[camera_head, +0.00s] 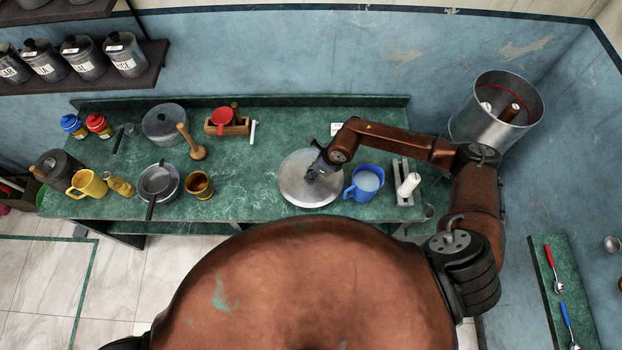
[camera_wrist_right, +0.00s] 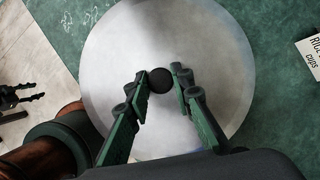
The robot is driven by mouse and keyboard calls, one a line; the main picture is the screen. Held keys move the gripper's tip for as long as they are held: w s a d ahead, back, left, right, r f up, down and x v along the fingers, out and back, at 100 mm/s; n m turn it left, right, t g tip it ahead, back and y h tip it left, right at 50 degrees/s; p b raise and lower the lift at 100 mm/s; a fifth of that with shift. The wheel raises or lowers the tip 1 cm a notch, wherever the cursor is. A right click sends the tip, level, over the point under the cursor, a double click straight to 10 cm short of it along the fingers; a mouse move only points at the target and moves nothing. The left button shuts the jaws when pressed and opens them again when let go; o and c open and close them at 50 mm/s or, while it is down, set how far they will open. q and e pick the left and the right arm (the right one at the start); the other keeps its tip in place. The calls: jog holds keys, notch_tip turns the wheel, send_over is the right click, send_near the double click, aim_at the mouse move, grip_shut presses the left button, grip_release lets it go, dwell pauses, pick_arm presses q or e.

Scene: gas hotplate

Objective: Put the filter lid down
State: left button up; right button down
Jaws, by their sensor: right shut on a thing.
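The filter lid (camera_head: 297,190) is a wide round grey metal disc with a black knob, over the green counter near its front edge. My right gripper (camera_head: 317,170) is shut on the black knob. In the right wrist view the lid (camera_wrist_right: 205,60) fills the middle, with the knob (camera_wrist_right: 160,80) between the fingertips of the right gripper (camera_wrist_right: 159,84). I cannot tell whether the lid touches the counter. The open metal filter (camera_head: 478,122) stands at the right, with filter candles inside. My left gripper (camera_wrist_right: 36,92) shows at the left of the wrist view, fingers apart and empty.
A blue jug (camera_head: 352,192) of pale liquid stands close right of the lid. Beyond it is a rack (camera_head: 404,170) with a white cylinder. A rice card (camera_head: 337,129) lies behind. Pots, a wooden masher (camera_head: 198,152) and a brown cup (camera_head: 199,190) stand left; some counter between is clear.

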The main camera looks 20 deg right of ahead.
notch_tip(320, 180, down, 6)
jog(key=shift+r+p, duration=0.15)
jog(key=shift+p, duration=0.25)
pick_arm(q)
jog(key=shift+w+d+r, duration=0.1)
jog(key=shift+w+r, duration=0.4)
jog(key=shift+r, duration=0.05)
pick_arm(e)
jog(key=c, duration=1.7)
grip_release()
pick_arm(q)
jog(key=shift+s, duration=0.1)
pick_arm(e)
jog(key=shift+r, duration=0.1)
pick_arm(q)
jog(key=shift+f+b, duration=0.75)
pick_arm(e)
jog(key=v, duration=1.1)
jog(key=shift+s+d+r, duration=0.1)
jog(key=shift+d+r, duration=0.1)
jog(key=shift+r, duration=0.15)
